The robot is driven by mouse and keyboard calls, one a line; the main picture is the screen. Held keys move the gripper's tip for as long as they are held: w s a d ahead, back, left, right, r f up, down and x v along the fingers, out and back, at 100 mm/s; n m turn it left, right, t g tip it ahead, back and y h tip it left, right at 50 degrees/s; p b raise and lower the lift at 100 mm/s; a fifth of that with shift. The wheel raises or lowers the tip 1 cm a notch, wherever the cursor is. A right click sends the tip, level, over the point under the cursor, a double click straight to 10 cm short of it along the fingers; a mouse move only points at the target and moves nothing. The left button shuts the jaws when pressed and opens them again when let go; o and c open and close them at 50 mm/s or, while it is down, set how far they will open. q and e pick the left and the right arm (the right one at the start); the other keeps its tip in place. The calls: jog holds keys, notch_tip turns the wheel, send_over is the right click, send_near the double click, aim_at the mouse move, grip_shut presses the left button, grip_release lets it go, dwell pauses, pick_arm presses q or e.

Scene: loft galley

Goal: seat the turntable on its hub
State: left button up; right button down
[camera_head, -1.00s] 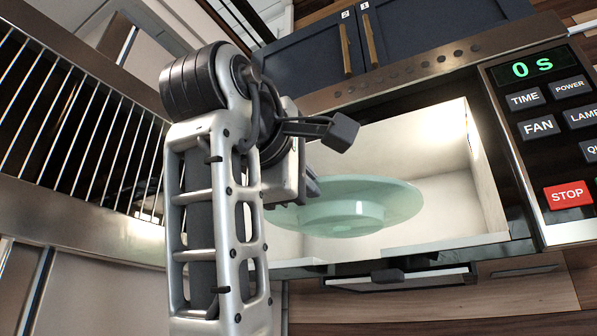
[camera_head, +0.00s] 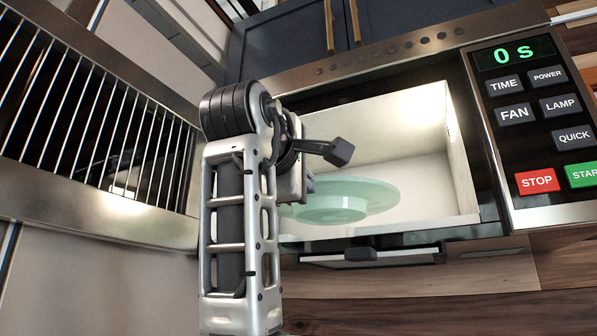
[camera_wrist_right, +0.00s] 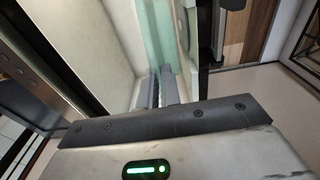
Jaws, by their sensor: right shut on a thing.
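The turntable (camera_head: 345,202) is a pale green glass plate with a raised ring at its middle. In the head view it shows in the lit oven cavity (camera_head: 430,185), a little tilted, its left part hidden by my right arm. I cannot tell whether it touches the floor. My right gripper (camera_head: 308,185) is shut on its left rim. In the right wrist view the turntable (camera_wrist_right: 156,35) shows nearly edge-on at the fingertips (camera_wrist_right: 166,85). The hub is not visible. My left gripper is not in view.
The control panel (camera_head: 535,110) with its 0 s display stands right of the opening. A steel rack (camera_head: 90,120) lies to the left. Dark cupboard doors (camera_head: 290,40) are above. A dark handle-like piece (camera_head: 360,254) sits below the opening. The cavity has free room right of the turntable.

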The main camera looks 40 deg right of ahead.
aim_at(327, 214)
jog(key=shift+p+x, duration=0.3)
jog(key=shift+x, duration=1.25)
jog(key=shift+p+x, duration=0.5)
jog(key=shift+x, duration=1.3)
jog(key=shift+p+x, duration=0.5)
jog(key=shift+x, duration=0.85)
jog(key=shift+p+x, duration=0.6)
jog(key=shift+x, duration=0.85)
jog(key=shift+w+d+r+p, duration=0.1)
jog(key=shift+w+d+p, duration=0.25)
jog(key=shift+w+d, duration=0.15)
jog(key=shift+d+f+b, duration=0.15)
jog(key=shift+f+b, duration=0.5)
jog(key=shift+f, duration=0.4)
jog(key=shift+f+b, duration=0.1)
jog(key=shift+b, duration=0.2)
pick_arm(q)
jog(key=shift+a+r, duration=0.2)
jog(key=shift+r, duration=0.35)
